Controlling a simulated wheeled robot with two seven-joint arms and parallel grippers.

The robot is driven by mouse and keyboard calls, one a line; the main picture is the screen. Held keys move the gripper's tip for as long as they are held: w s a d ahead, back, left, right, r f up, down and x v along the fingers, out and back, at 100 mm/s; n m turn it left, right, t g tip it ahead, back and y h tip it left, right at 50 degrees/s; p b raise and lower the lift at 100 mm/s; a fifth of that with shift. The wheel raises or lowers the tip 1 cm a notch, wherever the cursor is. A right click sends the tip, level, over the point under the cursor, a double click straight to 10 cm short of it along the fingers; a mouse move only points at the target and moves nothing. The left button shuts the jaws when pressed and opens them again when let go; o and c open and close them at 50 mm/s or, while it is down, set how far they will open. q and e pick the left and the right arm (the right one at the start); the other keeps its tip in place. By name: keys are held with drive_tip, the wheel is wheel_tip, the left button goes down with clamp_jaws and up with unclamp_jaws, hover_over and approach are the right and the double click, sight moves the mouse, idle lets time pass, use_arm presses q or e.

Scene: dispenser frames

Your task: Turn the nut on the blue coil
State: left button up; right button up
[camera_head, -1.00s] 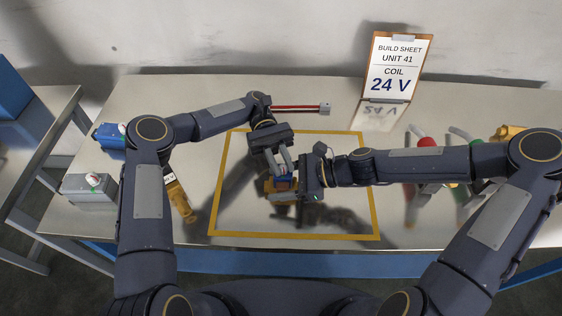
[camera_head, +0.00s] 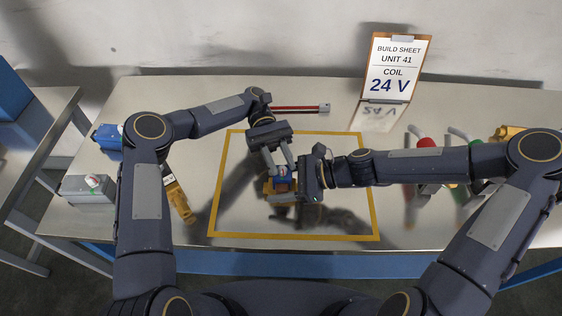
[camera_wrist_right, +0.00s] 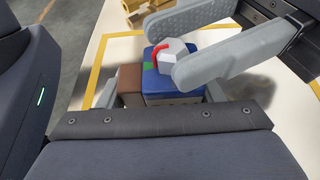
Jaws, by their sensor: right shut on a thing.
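The blue coil (camera_head: 282,185) sits on a yellow body (camera_head: 283,199) inside the yellow-taped area. In the right wrist view the coil (camera_wrist_right: 165,85) has a green mark, a brown block (camera_wrist_right: 130,80) at its left side and a pale nut (camera_wrist_right: 175,51) with a red stripe on top. My left gripper (camera_head: 280,168) reaches down from above; its fingers (camera_wrist_right: 172,45) are spread on either side of the nut. Whether they touch it is unclear. My right gripper (camera_head: 297,184) comes from the right and is shut on the coil unit; its fingertips are mostly hidden.
A build sheet (camera_head: 396,65) reading coil 24 V stands at the back. Blue (camera_head: 108,138), grey (camera_head: 88,190) and yellow (camera_head: 177,197) parts are at left. Red and green-handled tools (camera_head: 425,143) are at right.

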use_arm(q)
wheel_tip(320, 180, up, 2)
drive_tip(key=d+r+t+y, duration=0.1)
drive_tip(key=t+y, duration=0.1)
drive_tip(key=t, duration=0.1)
use_arm(e)
drive_tip(key=shift+d, duration=0.1)
use_arm(q)
wheel_tip(320, 180, up, 10)
drive_tip(key=m+t+y, duration=0.5)
drive_tip(key=t, duration=0.8)
hover_over(283, 169)
wheel_tip(283, 169, down, 12)
drive_tip(key=shift+w+r, duration=0.1)
drive_tip(key=shift+r, duration=0.15)
